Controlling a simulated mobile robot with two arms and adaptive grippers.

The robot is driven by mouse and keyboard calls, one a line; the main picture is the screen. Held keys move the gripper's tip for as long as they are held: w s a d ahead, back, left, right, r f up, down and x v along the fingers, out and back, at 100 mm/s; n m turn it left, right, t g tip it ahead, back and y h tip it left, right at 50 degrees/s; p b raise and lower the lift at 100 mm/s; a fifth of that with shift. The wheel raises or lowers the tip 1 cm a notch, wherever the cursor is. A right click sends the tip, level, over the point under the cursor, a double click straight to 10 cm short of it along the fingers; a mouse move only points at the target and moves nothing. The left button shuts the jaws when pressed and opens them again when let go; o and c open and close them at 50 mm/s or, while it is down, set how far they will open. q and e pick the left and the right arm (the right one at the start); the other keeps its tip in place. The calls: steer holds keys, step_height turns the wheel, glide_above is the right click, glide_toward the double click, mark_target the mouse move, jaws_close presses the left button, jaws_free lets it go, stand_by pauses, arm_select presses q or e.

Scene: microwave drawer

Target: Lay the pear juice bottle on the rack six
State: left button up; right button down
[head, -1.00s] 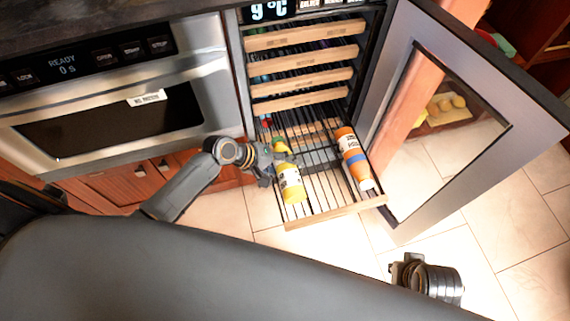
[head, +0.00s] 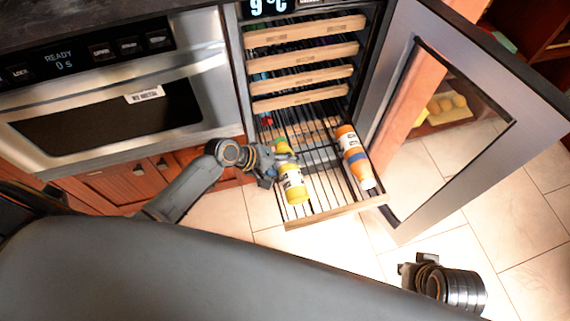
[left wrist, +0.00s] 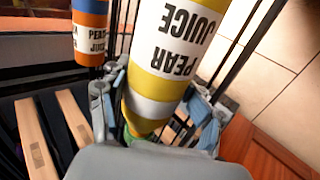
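The pear juice bottle (head: 292,185) is yellow with white bands and a green cap. In the head view it is over the left part of the pulled-out wire rack (head: 335,210), cap end toward the cabinet. My left gripper (head: 273,172) is at its neck end from the left. In the left wrist view the bottle (left wrist: 172,60) lies between the two blue-padded fingers (left wrist: 158,98), which appear to press on its sides. Whether its full length touches the wires is unclear. My right gripper is not clearly visible; only a dark part of my right arm shows at lower right.
An orange, white and blue bottle (head: 355,158) lies on the right side of the same rack. Several wood-fronted racks (head: 305,52) are pushed in above. The glass door (head: 455,130) stands open at right. A microwave drawer (head: 120,115) is at left.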

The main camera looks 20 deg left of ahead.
arm_select(q)
steer(key=shift+s+a+f, duration=0.3)
steer(key=shift+a+f, duration=0.15)
steer(key=shift+f, duration=0.1)
steer(key=shift+a+r, duration=0.15)
steer(key=d+r+v, duration=0.1)
steer(key=v, duration=1)
steer(key=shift+a+r, duration=0.25)
steer(key=shift+w, duration=0.15)
